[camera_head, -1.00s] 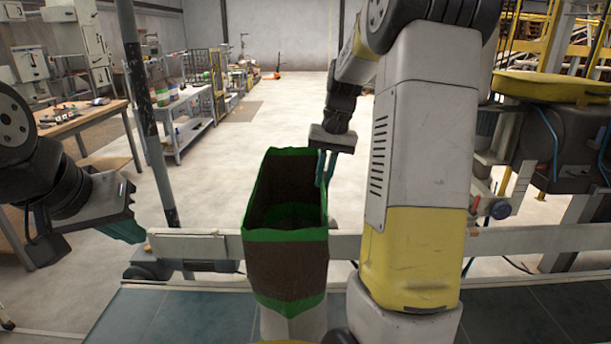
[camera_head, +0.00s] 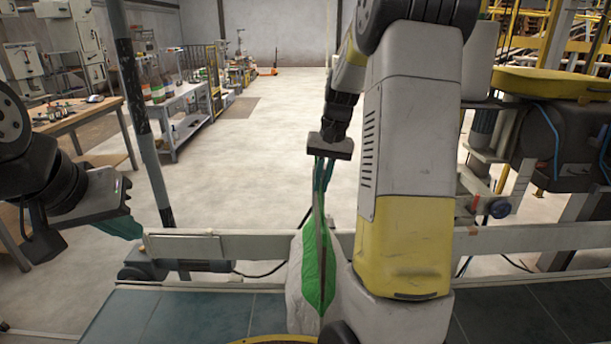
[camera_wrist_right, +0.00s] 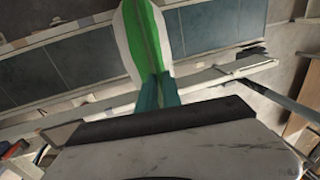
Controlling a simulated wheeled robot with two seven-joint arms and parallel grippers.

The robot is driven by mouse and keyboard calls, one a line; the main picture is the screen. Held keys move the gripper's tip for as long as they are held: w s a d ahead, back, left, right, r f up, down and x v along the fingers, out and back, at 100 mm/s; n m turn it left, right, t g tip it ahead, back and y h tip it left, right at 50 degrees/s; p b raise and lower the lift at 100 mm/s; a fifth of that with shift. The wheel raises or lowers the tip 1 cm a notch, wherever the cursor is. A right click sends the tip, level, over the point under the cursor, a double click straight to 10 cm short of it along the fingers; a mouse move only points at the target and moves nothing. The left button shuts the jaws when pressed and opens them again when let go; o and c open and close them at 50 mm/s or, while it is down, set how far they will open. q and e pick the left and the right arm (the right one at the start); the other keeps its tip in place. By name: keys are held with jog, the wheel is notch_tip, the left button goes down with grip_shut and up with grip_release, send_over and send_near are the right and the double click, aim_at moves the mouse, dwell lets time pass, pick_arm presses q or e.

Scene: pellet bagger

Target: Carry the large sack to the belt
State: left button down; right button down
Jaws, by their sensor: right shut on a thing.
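The large sack (camera_head: 318,262), white with a green panel, hangs upright below my right gripper (camera_head: 322,182), seen nearly edge-on. My right gripper's teal fingers are shut on its narrow top edge. In the right wrist view the sack (camera_wrist_right: 143,35) extends away from the two fingertips (camera_wrist_right: 158,88).
A pale rail (camera_head: 400,241) runs along the belt's far side. A dark post (camera_head: 148,120) stands at left. A wooden workbench (camera_head: 80,120) and grey table (camera_head: 185,110) stand beyond it. Machinery (camera_head: 565,145) is at right. The middle floor is clear.

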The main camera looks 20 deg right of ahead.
jog(key=c, duration=2)
grip_release()
jog(key=shift+s+a+f, duration=0.15)
jog(key=shift+s+f, duration=0.15)
jog(key=shift+f, duration=0.15)
jog(key=o, duration=0.4)
jog(key=shift+o, duration=0.4)
jog(key=shift+r, duration=0.1)
jog(key=shift+w+r, duration=0.1)
